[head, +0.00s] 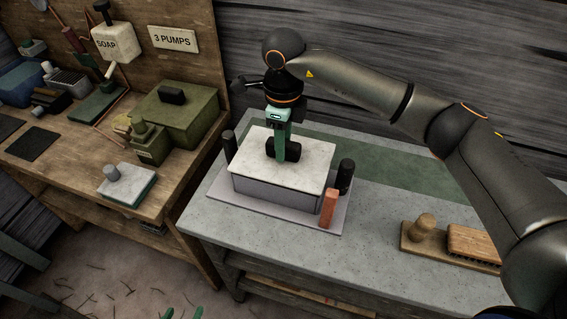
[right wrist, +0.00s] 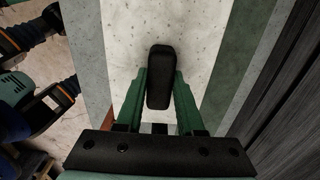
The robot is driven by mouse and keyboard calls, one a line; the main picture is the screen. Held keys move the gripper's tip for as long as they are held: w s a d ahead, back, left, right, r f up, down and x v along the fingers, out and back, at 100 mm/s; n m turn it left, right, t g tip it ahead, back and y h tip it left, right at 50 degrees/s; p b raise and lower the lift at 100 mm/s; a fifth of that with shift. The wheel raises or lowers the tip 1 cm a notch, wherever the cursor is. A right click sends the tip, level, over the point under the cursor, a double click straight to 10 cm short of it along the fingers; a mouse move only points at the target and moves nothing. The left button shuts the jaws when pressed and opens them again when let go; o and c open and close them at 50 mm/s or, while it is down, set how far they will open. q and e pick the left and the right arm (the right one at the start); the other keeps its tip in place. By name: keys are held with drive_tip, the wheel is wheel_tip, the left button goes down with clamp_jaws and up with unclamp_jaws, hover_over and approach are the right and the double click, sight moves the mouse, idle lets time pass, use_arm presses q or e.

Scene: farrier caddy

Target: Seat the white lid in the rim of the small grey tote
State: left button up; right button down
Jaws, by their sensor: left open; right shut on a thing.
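The white lid (head: 300,150) lies over the top of the small grey tote (head: 275,193) on the grey bench. It looks about level, but I cannot tell whether its edge sits inside the rim or on top of it. My right gripper (head: 281,155) is shut on the lid's black handle (head: 291,150), coming from above. The right wrist view shows the handle (right wrist: 160,76) between the green fingers (right wrist: 159,95), with the pale speckled lid (right wrist: 205,35) beneath. My left gripper (head: 185,313) shows only its green fingertips, apart and empty, at the bottom edge.
The tote stands on a pale base plate (head: 215,190) with black posts (head: 346,176) and an orange block (head: 329,208) close around it. A wooden board with a brush (head: 475,243) lies at the right. A cluttered wooden workbench (head: 85,170) stands at the left.

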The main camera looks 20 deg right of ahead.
drive_tip(key=shift+f+b, duration=0.45)
drive_tip(key=shift+f, duration=0.1)
idle(0.4)
drive_tip(key=shift+c, duration=2.2)
unclamp_jaws()
drive_tip(key=shift+r, duration=0.1)
wheel_tip(320, 180, up, 12)
drive_tip(key=shift+r+b, duration=0.15)
drive_tip(key=shift+b, duration=0.15)
